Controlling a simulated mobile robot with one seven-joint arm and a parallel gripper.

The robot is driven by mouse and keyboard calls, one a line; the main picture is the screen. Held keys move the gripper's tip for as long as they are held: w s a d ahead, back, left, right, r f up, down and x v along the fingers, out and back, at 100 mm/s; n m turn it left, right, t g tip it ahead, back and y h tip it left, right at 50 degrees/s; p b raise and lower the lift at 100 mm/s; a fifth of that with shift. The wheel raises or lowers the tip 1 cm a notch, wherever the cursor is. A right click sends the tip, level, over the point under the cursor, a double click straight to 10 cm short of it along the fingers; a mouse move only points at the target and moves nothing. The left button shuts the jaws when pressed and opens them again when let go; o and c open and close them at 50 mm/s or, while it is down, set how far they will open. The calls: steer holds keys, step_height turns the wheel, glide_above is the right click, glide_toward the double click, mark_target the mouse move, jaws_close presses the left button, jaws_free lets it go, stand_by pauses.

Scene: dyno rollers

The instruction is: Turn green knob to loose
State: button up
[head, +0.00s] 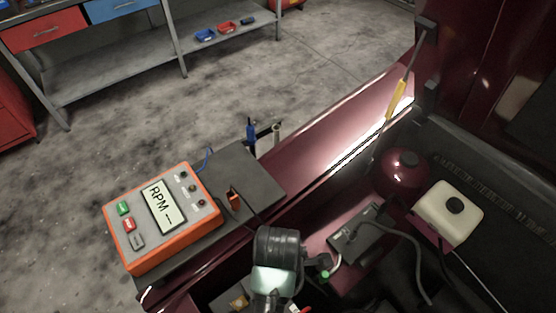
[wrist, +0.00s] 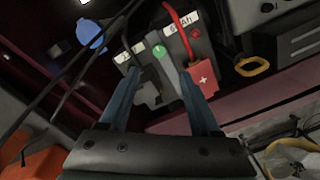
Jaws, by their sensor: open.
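The green knob (wrist: 159,52) shows in the wrist view on top of a grey battery, left of a red cover (wrist: 201,78) with a white plus sign. It is small and its turn position cannot be read. A small green spot, likely the same knob (head: 326,274), shows in the head view inside the engine bay. My gripper (wrist: 160,74) is open and empty, with its two blue fingers pointing toward the battery. The knob appears between the fingertips and beyond them; I see no contact. In the head view I cannot make out the fingers.
An orange RPM meter (head: 162,217) sits on a dark board at the fender. A cream reservoir (head: 448,212) and a dark red dome (head: 403,176) stand at the right. A red cable (wrist: 181,28) and a yellow ring (wrist: 252,66) are near the battery.

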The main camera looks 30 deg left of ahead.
step_height(320, 180, down, 11)
steer(key=shift+s+d+b, duration=0.1)
steer(key=shift+d+b, duration=0.05)
steer(key=shift+b, duration=0.2)
jaws_close()
